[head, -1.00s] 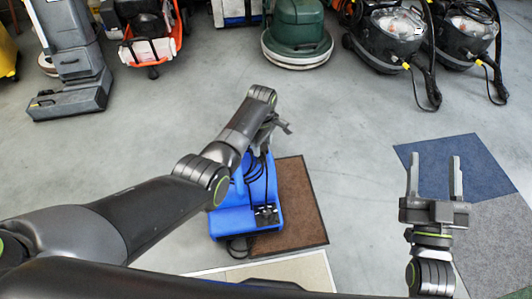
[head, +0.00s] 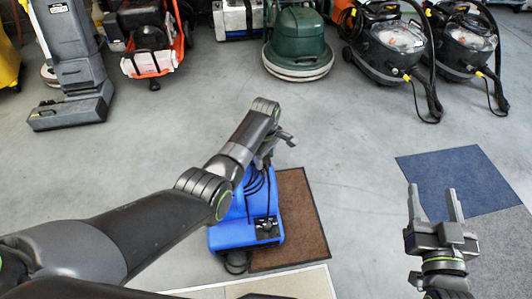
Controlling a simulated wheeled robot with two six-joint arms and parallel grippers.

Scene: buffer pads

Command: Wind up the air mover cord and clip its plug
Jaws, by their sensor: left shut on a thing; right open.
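The blue air mover (head: 230,235) stands partly on the brown mat, largely covered from above by my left arm. Black cord (head: 257,186) lies in loops along its upper side, and a dark part with small light marks sits at its front right. Some black cord or a dark round part (head: 236,262) shows at its lower edge. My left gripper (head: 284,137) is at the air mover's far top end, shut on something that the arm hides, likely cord. I cannot make out the plug or its clip. My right gripper (head: 435,200) is open and empty, over the floor at the right.
A brown mat (head: 304,225) lies under the air mover, with a beige mat (head: 300,286) in front. Blue (head: 460,178) and grey (head: 500,240) mats lie at the right. A green floor machine (head: 297,45), black vacuums (head: 390,45) and a grey machine (head: 70,60) line the back. Grey floor between is clear.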

